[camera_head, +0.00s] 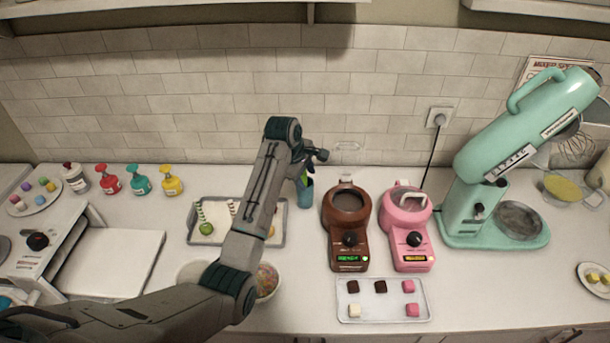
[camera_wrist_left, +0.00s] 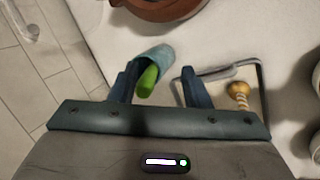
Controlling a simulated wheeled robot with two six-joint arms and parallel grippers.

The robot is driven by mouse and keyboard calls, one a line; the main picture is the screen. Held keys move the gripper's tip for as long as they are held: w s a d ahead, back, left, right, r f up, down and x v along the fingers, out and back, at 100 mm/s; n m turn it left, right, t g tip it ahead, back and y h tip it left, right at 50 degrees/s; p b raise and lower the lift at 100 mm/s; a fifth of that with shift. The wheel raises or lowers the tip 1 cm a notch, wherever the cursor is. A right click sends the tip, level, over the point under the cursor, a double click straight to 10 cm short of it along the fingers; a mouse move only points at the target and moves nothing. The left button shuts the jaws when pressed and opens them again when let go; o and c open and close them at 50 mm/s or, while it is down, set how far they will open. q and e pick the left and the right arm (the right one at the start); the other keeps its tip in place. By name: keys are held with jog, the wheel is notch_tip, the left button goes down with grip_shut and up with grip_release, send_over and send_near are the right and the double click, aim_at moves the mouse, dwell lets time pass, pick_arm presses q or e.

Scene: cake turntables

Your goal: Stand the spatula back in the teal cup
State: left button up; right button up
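The teal cup (camera_head: 306,195) stands on the counter near the wall, left of the brown melting pot. A green utensil end, probably the spatula, sticks out of it, with a bluish-purple bit beside it. In the left wrist view the teal cup (camera_wrist_left: 157,56) and the green end (camera_wrist_left: 147,82) show between my finger lines, nearer the left finger. My left gripper (camera_head: 318,155) is above the cup. Its fingers (camera_wrist_left: 160,84) are wide apart, with a clear gap beside the green end. The lower part of the utensil is hidden in the cup. My right gripper is not in view.
A brown melting pot (camera_head: 349,213) and a pink one (camera_head: 406,212) stand right of the cup. A grey tray (camera_head: 193,240) with cake pops lies left, partly behind my arm. A white tray (camera_head: 385,312) of cubes lies in front. A teal mixer (camera_head: 465,215) stands right.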

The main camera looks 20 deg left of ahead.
pick_arm(q)
jog(key=shift+r, duration=0.1)
jog(key=b+v, duration=0.1)
jog(key=v, duration=0.9)
jog(key=shift+s+r+b, duration=0.2)
jog(key=shift+r+b, duration=0.1)
jog(key=shift+w+a+f, duration=0.1)
